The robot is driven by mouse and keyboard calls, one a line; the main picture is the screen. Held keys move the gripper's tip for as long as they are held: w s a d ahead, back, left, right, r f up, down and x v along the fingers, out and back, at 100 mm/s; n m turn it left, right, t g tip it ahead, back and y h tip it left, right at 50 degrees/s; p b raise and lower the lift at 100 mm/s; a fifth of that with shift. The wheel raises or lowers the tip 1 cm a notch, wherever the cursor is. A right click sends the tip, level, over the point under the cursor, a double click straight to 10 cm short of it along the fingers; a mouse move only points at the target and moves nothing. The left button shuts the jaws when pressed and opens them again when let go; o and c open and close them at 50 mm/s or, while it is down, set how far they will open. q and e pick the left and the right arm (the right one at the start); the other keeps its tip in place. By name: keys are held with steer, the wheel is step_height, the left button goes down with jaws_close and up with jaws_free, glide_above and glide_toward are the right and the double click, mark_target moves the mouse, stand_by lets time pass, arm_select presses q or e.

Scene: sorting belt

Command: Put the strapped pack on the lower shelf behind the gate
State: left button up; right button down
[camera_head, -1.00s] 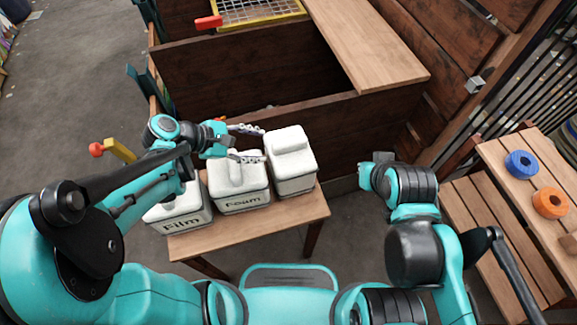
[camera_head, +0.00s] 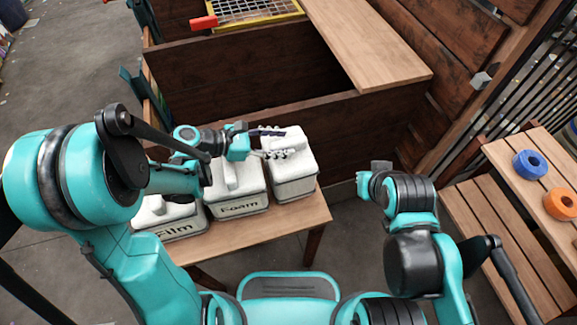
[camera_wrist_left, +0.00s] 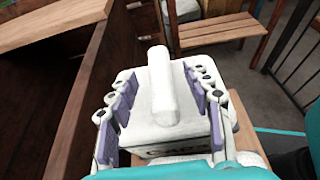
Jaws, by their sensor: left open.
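No pack with a visible strap can be told apart in these views. My left gripper (camera_head: 282,142) is open over the right-hand white lidded container (camera_head: 294,180). In the left wrist view the open fingers (camera_wrist_left: 162,88) stand on either side of the raised white handle (camera_wrist_left: 160,85) on that container's lid, with gaps on both sides; its label is partly hidden. A yellow-framed mesh panel (camera_head: 248,20), perhaps the gate, shows at the top with a red handle (camera_head: 204,22). My right gripper (camera_head: 372,178) is apart from everything at centre right; its fingers are not clear.
Containers labelled Foam (camera_head: 238,200) and Film (camera_head: 168,225) stand left on the same wooden table (camera_head: 290,220). Dark wooden walls (camera_head: 215,80) and a light board (camera_head: 372,45) lie behind. A blue ring (camera_head: 529,164) and an orange ring (camera_head: 561,203) sit on the right-hand table.

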arm_select(q)
jaws_close()
steer(key=shift+r, duration=0.15)
stand_by(0.4)
